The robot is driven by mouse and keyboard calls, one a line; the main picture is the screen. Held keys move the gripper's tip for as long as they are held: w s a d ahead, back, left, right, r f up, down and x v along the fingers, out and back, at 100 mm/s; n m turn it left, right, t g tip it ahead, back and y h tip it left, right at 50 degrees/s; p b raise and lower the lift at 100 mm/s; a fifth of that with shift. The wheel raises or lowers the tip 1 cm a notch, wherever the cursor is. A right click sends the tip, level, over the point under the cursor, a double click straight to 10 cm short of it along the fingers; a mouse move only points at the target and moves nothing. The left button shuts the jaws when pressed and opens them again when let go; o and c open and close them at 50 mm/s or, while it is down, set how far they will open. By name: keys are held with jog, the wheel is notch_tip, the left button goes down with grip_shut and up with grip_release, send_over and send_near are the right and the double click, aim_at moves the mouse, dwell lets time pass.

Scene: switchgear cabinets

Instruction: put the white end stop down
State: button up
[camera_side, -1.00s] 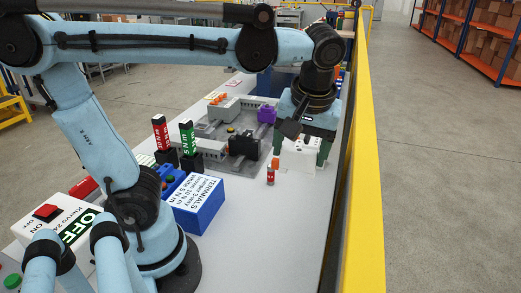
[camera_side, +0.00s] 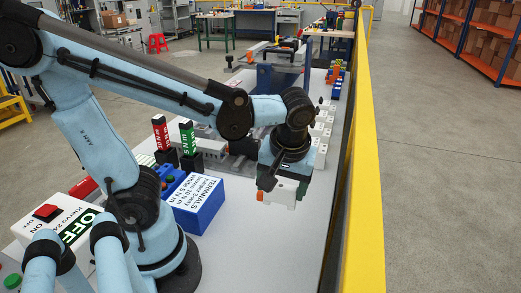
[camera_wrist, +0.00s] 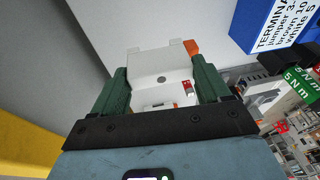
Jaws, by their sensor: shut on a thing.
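The white end stop (camera_wrist: 150,66), a pale block with an orange corner, is between the two green fingers of my gripper (camera_wrist: 160,80) in the wrist view. My gripper is shut on it. In the side view my gripper (camera_side: 283,182) points down over the right part of the grey table, with the end stop (camera_side: 284,194) and its orange part showing under it. I cannot tell whether the block touches the table. A small red and white detail shows between the fingers in the wrist view; I cannot tell what it belongs to.
A blue TERMINALS box (camera_side: 198,205) stands left of my gripper. Red (camera_side: 160,133) and green (camera_side: 188,138) marked blocks stand behind it. Several white blocks (camera_side: 323,125) line the table's right side. A yellow rail (camera_side: 362,170) runs along the right. The table front (camera_side: 270,250) is clear.

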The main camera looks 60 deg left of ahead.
jog(key=shift+w+a+f, duration=0.35)
jog(key=shift+a+f, duration=0.75)
jog(key=shift+f, duration=0.25)
jog(key=shift+w+a+f, duration=0.4)
jog(key=shift+a+f, duration=0.65)
jog(key=shift+f, duration=0.3)
jog(key=shift+w+a+f, duration=0.35)
jog(key=shift+a+f, duration=0.75)
jog(key=shift+f, duration=0.25)
jog(key=o, duration=1.1)
jog(key=shift+f, duration=0.1)
jog(key=shift+o, duration=0.2)
jog(key=d+r+m+t+h, duration=0.3)
jog(key=d+r+m+t, duration=0.3)
jog(key=r+m, duration=0.3)
jog(key=shift+r, duration=0.95)
